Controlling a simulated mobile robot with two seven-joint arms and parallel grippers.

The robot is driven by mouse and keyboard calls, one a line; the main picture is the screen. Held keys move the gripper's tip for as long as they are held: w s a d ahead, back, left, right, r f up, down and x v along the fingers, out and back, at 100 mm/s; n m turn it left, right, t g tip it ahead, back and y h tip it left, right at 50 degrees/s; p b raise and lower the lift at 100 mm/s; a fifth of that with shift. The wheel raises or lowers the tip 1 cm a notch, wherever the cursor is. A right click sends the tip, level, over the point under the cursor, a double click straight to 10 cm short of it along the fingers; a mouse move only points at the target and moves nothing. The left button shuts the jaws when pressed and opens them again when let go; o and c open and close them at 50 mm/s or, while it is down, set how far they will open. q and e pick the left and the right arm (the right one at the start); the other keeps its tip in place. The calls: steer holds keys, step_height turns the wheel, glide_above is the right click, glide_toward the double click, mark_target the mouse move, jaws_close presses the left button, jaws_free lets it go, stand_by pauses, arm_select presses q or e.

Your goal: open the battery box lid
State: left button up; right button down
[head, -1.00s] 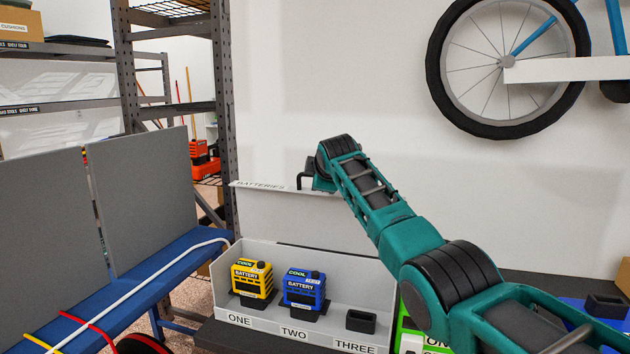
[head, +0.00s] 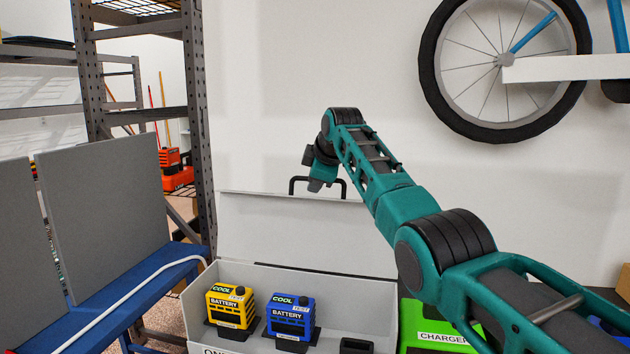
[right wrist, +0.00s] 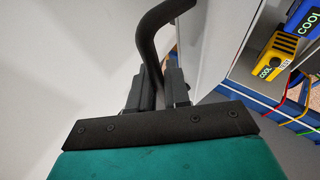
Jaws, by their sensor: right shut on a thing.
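The battery box (head: 352,282) stands open, with its grey lid (head: 300,232) raised upright along the back edge. A black handle (head: 293,183) sticks up from the lid's top edge. My right gripper (head: 313,178) is at that handle, above the lid. In the right wrist view, the two dark fingers (right wrist: 160,82) are shut on the curved black handle (right wrist: 150,45). Inside the box are a yellow battery (head: 231,306) and a blue battery (head: 291,317), both upright. An empty dark slot (head: 356,346) is to their right. My left gripper is out of view.
A green charger (head: 437,330) is right of the box, partly behind my right arm. A blue bench with grey panels (head: 105,210) is at the left. A steel shelf rack (head: 198,120) stands behind. A bicycle wheel (head: 500,62) hangs on the wall.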

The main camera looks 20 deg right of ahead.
steer(key=shift+f, duration=0.1)
steer(key=c, duration=1.3)
jaws_free()
steer(key=shift+s, duration=0.1)
steer(key=shift+s+r+b, duration=0.5)
steer(key=shift+r, duration=0.05)
steer(key=b+v, duration=0.2)
steer(key=v, duration=0.9)
steer(key=shift+s+r, duration=0.1)
steer(key=shift+r, duration=0.05)
